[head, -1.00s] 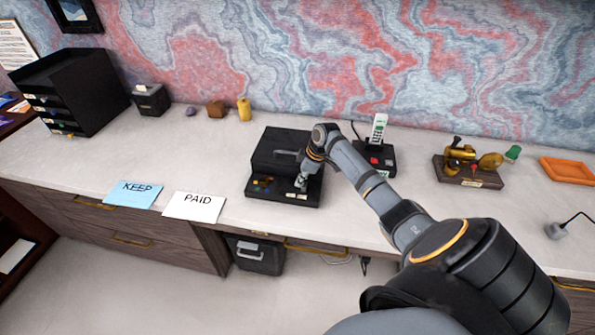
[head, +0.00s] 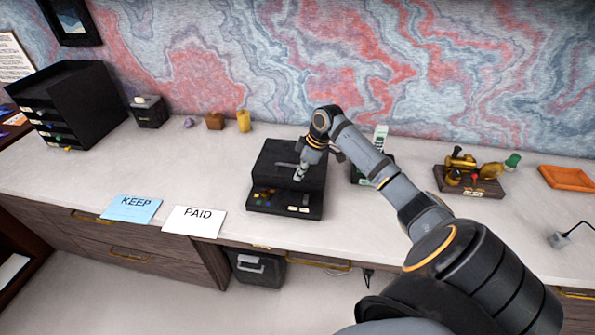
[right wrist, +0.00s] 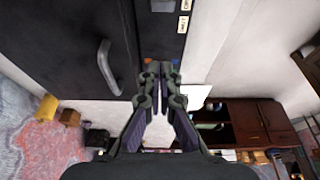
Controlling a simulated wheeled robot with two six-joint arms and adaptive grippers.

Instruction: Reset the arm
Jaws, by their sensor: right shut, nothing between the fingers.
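My right gripper (head: 299,174) is shut and empty. I cannot tell how large the gap to the machine is. My left gripper is not in view.
Right of the machine, a phone (head: 380,138) stands partly behind my arm. Further right are a brass device (head: 467,172) and an orange tray (head: 566,178). The KEEP card (head: 131,209) and PAID card (head: 194,221) lie left. The counter between the phone and brass device is clear.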

